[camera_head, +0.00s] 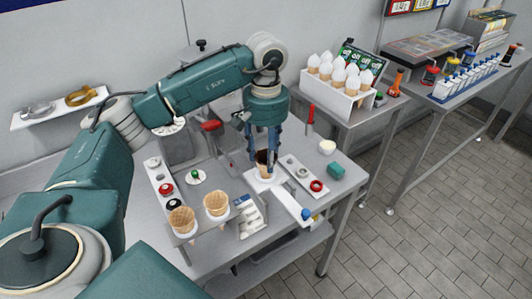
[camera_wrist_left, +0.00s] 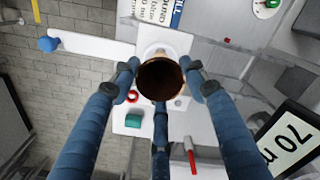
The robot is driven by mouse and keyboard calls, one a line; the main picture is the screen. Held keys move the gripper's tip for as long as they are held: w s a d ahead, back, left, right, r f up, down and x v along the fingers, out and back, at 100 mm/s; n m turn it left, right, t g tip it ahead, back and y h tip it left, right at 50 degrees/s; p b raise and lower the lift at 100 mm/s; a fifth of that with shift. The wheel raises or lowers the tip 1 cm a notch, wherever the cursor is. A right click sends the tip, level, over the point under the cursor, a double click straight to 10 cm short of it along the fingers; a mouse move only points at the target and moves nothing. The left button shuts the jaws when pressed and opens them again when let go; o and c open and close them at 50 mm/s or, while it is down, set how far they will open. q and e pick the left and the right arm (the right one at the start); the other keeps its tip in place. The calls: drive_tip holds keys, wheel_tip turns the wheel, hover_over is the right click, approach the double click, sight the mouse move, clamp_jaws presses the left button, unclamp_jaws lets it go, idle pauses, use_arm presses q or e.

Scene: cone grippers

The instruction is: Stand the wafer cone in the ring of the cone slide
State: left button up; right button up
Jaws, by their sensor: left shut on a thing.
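The wafer cone (camera_head: 262,157), with a dark brown rim, is held upright in my left gripper (camera_head: 266,145). In the left wrist view I look down into the cone's dark mouth (camera_wrist_left: 160,80), with the blue fingers of the left gripper (camera_wrist_left: 160,86) around it. The cone slide (camera_head: 288,198) is a white plate and bar with a blue knob at its front end. The slide also shows in the left wrist view (camera_wrist_left: 95,45). The cone is right over or at the slide's ring; its tip is hidden, so I cannot tell whether it is inside. My right gripper is out of view.
Two waffle cones (camera_head: 216,204) stand in a rack at the front left. A white stand (camera_head: 333,100) of topped cones is on the table behind.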

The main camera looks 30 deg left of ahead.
use_arm(q)
drive_tip(key=shift+f+b, duration=1)
drive_tip(key=shift+f, duration=0.45)
drive_tip(key=o, duration=0.8)
drive_tip(key=shift+r, duration=0.1)
wheel_tip(320, 180, up, 12)
